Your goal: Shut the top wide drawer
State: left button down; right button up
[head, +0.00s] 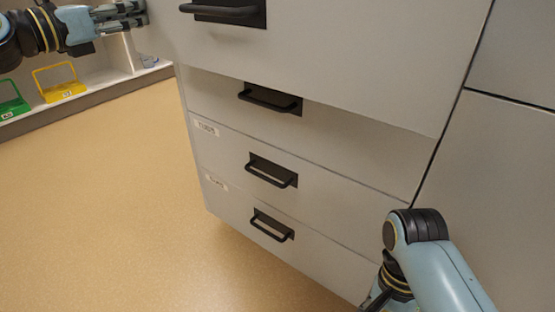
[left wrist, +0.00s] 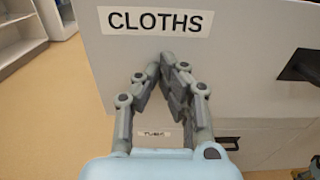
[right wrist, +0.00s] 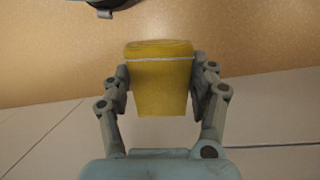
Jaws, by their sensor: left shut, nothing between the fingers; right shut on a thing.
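The top wide drawer (head: 340,65) stands out past the fronts below it, so it is open. It is pale grey with a black bar handle (head: 228,12); its inside is hidden. In the left wrist view its front (left wrist: 245,65) carries a label (left wrist: 160,22) reading CLOTHS. My left gripper (head: 140,14) is at the drawer's left side in the head view. In the left wrist view its fingers (left wrist: 168,65) are shut and empty before the front, just below the label; I cannot tell if they touch. My right gripper (right wrist: 160,85) is shut on a yellow tapered block.
Lower drawers with black handles (head: 272,170) look shut. A grey panel (head: 500,180) stands to the right. The tan floor (head: 120,200) is clear.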

pick_arm(q)
jog(key=x, duration=0.9)
jog(key=shift+w+d+b, duration=0.15)
jog(key=shift+b, duration=0.15)
pick_arm(e)
jog(key=shift+s+f, duration=0.15)
jog(key=shift+f, duration=0.3)
pick_arm(q)
jog(key=shift+w+d, duration=0.15)
jog(key=shift+w, duration=0.05)
pick_arm(e)
jog(key=shift+s, duration=0.1)
pick_arm(q)
jog(key=shift+w+r, duration=0.15)
